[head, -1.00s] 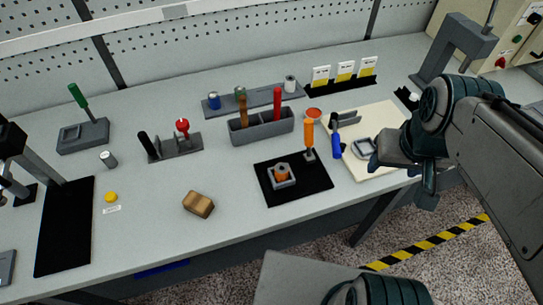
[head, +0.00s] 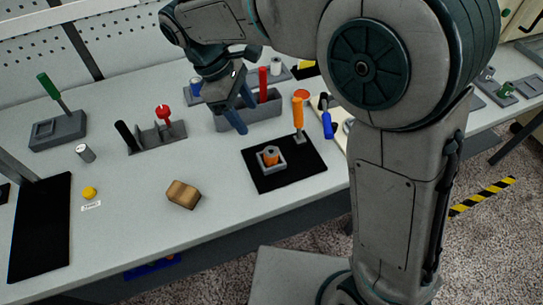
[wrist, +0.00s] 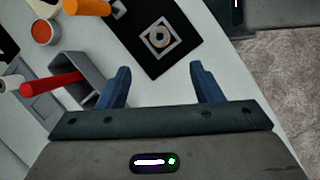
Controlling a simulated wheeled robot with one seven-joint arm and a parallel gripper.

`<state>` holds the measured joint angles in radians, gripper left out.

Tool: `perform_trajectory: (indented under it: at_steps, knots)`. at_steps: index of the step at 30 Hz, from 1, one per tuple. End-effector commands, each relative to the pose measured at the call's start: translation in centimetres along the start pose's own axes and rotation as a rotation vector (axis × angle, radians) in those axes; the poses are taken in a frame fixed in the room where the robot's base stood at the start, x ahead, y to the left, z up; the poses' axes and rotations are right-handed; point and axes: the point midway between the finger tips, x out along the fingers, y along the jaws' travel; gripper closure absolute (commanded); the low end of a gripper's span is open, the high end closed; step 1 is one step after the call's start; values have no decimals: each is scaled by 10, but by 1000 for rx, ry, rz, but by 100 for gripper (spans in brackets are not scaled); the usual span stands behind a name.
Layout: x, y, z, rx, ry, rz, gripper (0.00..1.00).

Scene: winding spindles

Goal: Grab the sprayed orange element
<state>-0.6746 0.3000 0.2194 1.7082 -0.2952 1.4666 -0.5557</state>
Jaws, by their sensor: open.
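A small orange round part (head: 270,154) sits in a square grey holder (head: 279,166) on a black mat (head: 308,165). In the wrist view the part (wrist: 159,37) appears from above as a ring with a dark centre, ahead of my fingers and apart from them. My gripper (head: 245,116) has blue fingers spread with nothing between them. It hangs above the bench, left of and behind the holder, in front of the grey tool bin. In the wrist view my gripper (wrist: 162,75) points toward the mat.
An orange-handled tool (head: 298,115) stands at the mat's back right corner. A grey bin (head: 270,112) holds a red-handled tool (head: 263,82) close to my gripper. A wooden block (head: 183,194) lies to the left. The bench front between them is clear.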

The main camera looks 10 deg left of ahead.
Motion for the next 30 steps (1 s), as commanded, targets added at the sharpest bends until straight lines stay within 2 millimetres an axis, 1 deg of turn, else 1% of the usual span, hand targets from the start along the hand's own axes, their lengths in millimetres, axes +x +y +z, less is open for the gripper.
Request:
perform_trajectory:
  at_steps: [5, 9, 12, 20, 27, 30]
  knots:
    - [28, -1, -1, -7, -7, -3, 41]
    - [56, -1, 0, -7, -7, -3, 41]
    - [72, 0, 0, -6, -6, -2, 41]
    - [91, 0, 0, -4, -4, -2, 41]
    - [127, -1, 0, -5, -6, -3, 41]
    - [134, -1, 0, -5, -4, -1, 41]
